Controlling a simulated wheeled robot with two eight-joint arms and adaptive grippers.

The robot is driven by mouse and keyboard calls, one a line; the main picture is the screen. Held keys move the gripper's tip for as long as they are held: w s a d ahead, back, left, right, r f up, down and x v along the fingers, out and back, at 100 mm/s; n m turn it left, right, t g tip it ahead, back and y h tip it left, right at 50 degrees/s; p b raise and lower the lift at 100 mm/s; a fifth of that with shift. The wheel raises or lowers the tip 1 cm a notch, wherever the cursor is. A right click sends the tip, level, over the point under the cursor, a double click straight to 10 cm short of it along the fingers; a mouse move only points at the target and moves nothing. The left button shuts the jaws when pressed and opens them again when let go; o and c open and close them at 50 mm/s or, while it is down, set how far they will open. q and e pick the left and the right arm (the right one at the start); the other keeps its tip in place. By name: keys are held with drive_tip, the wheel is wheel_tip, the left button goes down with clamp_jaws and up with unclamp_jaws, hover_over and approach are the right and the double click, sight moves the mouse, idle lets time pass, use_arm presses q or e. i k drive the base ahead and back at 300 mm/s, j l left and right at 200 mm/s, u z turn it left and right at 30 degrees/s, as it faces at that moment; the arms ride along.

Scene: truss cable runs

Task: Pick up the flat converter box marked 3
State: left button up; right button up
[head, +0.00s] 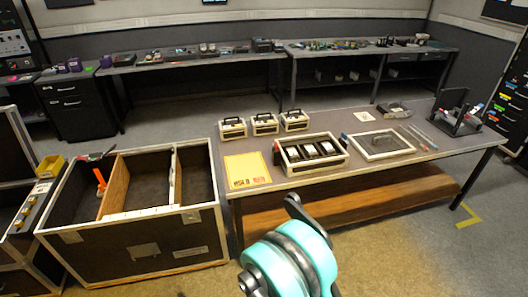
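I cannot make out a number 3 on any box at this size. Three small pale-edged boxes with dark fronts stand in a row at the table's back left: a left box (232,128), a middle box (264,124) and a right box (295,120). An open pale-framed case (290,168) in front of them holds several flat dark units with light tops (310,150). I cannot tell which of these is the converter box. Neither gripper shows clearly; only a teal and dark part of my own arm is at the bottom centre, apart from the boxes.
A yellow-bordered sheet (246,170) lies at the table's left. A pale-framed tray (379,145), tools (420,138) and a black rack (456,112) are to the right. An open road case (130,240) with wooden dividers stands left, close to the table (215,150).

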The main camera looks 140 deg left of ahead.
sight(309, 151)
drive_tip(key=u, duration=2.65)
